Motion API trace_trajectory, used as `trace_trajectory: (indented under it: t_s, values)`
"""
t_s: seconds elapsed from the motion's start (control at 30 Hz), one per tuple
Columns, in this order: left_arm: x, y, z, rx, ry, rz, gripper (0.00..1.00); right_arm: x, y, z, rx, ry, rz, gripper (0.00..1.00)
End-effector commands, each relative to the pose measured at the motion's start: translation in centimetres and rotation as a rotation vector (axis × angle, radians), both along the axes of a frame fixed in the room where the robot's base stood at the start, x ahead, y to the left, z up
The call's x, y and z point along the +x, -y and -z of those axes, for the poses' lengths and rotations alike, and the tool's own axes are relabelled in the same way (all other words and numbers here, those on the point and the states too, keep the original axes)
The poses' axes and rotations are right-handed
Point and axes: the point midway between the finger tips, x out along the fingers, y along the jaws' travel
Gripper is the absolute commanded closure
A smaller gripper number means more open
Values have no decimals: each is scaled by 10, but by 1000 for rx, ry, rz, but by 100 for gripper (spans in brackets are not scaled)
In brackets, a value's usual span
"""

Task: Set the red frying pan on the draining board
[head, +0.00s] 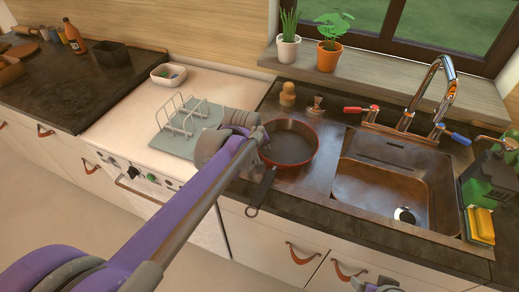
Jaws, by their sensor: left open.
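The red frying pan (291,146) has a dark inside and a red rim. It appears to rest upright on the brownish metal draining board (313,180) left of the sink basin, with its dark handle (262,190) pointing towards the counter's front edge. My left gripper (262,137) is open at the pan's left rim. I cannot tell whether it touches the pan. My left arm hides part of the counter left of the pan. My right gripper does not show clearly; only a small grey part of me is at the bottom edge.
The sink basin (385,190) and tap (432,95) are right of the pan. A wire rack (182,116) on a grey-green mat stands left. A pepper mill (288,94) stands behind the pan. Sponges (480,224) stand at the right. Two potted plants stand on the sill (370,85).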

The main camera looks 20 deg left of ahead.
Motion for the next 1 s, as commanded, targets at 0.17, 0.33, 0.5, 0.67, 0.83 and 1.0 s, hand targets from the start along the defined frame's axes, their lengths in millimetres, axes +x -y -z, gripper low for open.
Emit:
trace_trajectory:
  t_s: [0.17, 0.33, 0.5, 0.67, 0.83, 1.0]
  values:
    - [-12, 0, -23, 0, 0, 0, 57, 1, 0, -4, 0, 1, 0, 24]
    - [-30, 0, -56, -1, 1, -1, 57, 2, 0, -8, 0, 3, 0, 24]
    - [-46, 0, -85, -1, 1, -1, 57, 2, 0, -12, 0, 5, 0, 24]
    - [-55, 0, -101, -1, 1, -1, 57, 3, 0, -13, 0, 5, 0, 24]
    - [-58, 0, -107, -1, 1, -1, 57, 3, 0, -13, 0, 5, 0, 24]
    - [-58, 0, -106, -1, 1, 0, 57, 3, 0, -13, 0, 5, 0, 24]
